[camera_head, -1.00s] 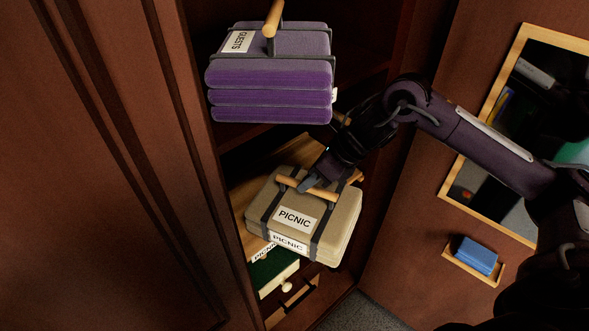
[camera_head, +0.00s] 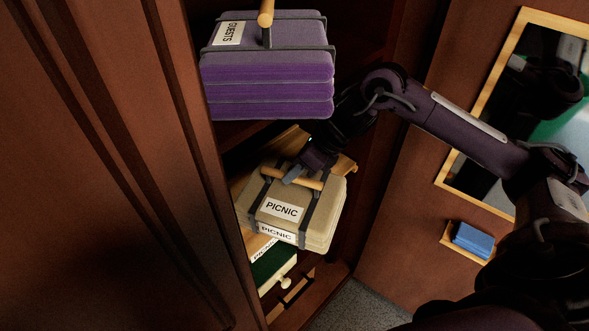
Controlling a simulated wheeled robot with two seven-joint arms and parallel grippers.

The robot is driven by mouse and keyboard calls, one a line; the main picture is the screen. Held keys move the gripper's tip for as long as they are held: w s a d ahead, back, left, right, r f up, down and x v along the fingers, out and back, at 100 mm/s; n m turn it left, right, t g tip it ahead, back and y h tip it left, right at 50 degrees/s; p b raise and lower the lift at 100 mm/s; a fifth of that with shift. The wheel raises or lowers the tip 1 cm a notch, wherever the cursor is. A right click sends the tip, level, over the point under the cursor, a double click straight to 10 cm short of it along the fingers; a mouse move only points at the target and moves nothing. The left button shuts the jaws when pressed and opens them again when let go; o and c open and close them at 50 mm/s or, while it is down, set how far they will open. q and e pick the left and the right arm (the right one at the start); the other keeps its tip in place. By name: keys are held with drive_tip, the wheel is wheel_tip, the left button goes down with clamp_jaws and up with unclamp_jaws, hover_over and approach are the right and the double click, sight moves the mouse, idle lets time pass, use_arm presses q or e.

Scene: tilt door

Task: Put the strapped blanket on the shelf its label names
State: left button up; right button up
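A beige folded blanket (camera_head: 318,228) with two dark straps, a wooden handle and white PICNIC labels hangs tilted at the front of a pale wooden shelf (camera_head: 245,210) inside the cabinet. A partly covered PICNIC label (camera_head: 265,250) shows on that shelf's front edge, below the blanket. My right gripper (camera_head: 293,173) is at the middle of the wooden handle, shut on it. The blanket hides most of the shelf, and I cannot tell whether its underside touches it. My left gripper is not in view.
A purple blanket stack (camera_head: 268,92) labelled GUESTS sits above, close to my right arm. A brown door panel (camera_head: 90,170) fills the left. A mirror (camera_head: 500,150) and blue block on a ledge (camera_head: 473,239) are right.

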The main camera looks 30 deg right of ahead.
sight(344, 192)
drive_tip(key=o, duration=0.3)
drive_tip(key=shift+s, duration=0.1)
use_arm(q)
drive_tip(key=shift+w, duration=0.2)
use_arm(e)
drive_tip(key=shift+o, duration=0.2)
drive_tip(key=shift+r, duration=0.1)
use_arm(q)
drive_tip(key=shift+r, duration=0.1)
